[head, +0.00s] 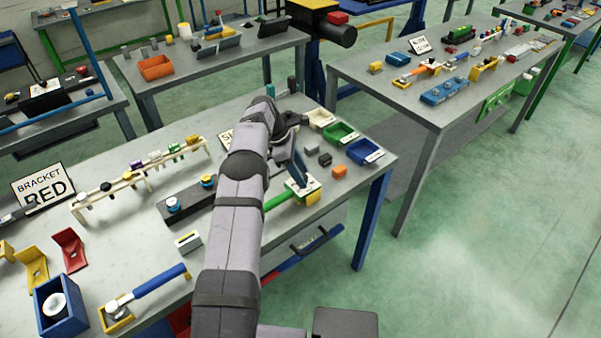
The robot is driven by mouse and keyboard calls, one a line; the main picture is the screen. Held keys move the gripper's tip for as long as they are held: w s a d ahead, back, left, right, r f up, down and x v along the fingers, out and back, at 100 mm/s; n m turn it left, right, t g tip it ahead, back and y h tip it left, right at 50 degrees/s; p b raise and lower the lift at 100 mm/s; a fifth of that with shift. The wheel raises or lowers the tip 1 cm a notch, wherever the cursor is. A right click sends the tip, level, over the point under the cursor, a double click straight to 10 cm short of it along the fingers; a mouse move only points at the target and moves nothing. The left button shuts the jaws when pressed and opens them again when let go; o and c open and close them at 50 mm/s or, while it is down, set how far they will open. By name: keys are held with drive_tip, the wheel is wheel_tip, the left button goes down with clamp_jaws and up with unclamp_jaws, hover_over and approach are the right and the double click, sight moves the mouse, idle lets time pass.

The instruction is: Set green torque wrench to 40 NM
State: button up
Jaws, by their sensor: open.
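The green torque wrench (279,199) lies near the front edge of the grey workbench, right of my forearm. Only part of its green handle shows; my arm hides the rest. Its right end is by a pale block (311,195) with a yellow part beneath. My gripper (297,160) is over the right part of the bench, just beyond and above that block. It is open, and its fingertips are partly hidden, so I cannot tell whether they touch anything. The wrench's scale is too small to read.
A blue-handled wrench (158,286) rests on a yellow holder at the bench's front left. Green (341,132) and blue (363,151) bins stand at the right end, near small dark blocks and an orange block (339,171). A pale rack (135,177) stands left of my arm.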

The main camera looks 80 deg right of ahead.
drive_tip(key=b+v, duration=0.1)
drive_tip(key=v, duration=0.6)
drive_tip(key=shift+r+b, duration=0.2)
drive_tip(key=shift+b, duration=0.2)
